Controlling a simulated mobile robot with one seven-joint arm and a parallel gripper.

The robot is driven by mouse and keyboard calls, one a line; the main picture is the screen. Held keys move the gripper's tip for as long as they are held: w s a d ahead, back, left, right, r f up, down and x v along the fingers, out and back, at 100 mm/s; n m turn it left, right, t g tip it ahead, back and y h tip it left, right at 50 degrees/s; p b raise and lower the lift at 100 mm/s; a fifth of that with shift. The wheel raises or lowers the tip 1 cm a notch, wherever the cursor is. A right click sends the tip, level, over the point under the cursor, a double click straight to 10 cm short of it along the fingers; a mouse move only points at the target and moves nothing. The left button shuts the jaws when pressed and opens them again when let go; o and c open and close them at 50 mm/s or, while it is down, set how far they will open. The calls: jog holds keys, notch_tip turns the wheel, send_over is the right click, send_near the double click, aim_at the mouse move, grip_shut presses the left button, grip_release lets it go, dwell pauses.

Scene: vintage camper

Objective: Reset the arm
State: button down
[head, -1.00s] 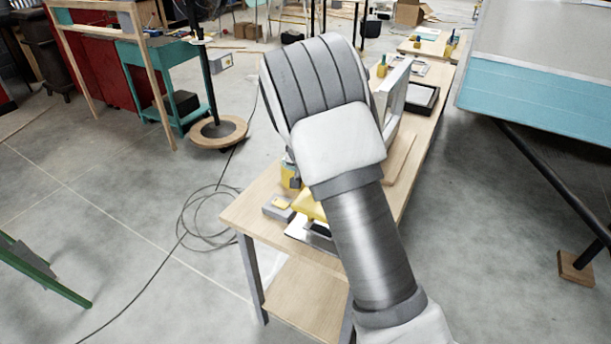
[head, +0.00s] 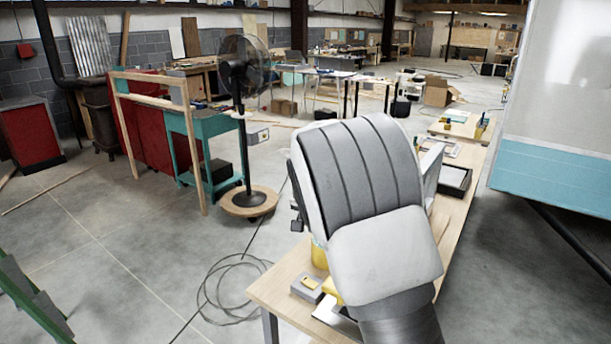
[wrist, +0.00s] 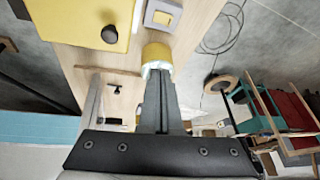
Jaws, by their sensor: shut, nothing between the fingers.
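My arm (head: 365,190) rises in the middle of the head view and covers part of the workbench (head: 280,290). My gripper (wrist: 160,76) shows in the wrist view, its dark fingers together with nothing held between them. Behind the fingertips in that view is a yellow and white round thing (wrist: 157,54); I cannot tell the gap between them. In the head view the fingers are mostly hidden behind my arm.
The bench holds a small grey and yellow block (head: 307,288) and a black tray (head: 455,180). A black fan (head: 244,75) on a round wooden base, a teal cart (head: 200,150) and a coiled cable (head: 232,290) are left. A white and teal camper side (head: 560,170) is right.

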jog(key=s+d+r+n+y, duration=0.1)
jog(key=s+d+r, duration=0.4)
jog(key=s, duration=0.4)
jog(key=s+d+r+n+y, duration=0.1)
jog(key=s+d+r, duration=0.2)
jog(key=s+r, duration=0.5)
jog(key=s+d+n, duration=0.1)
jog(key=s, duration=0.9)
jog(key=s+d+f+n+h, duration=0.1)
jog(key=s+d, duration=0.1)
jog(key=s, duration=0.8)
jog(key=shift+s+f+n+t, duration=0.3)
jog(key=shift+s+n+t, duration=0.1)
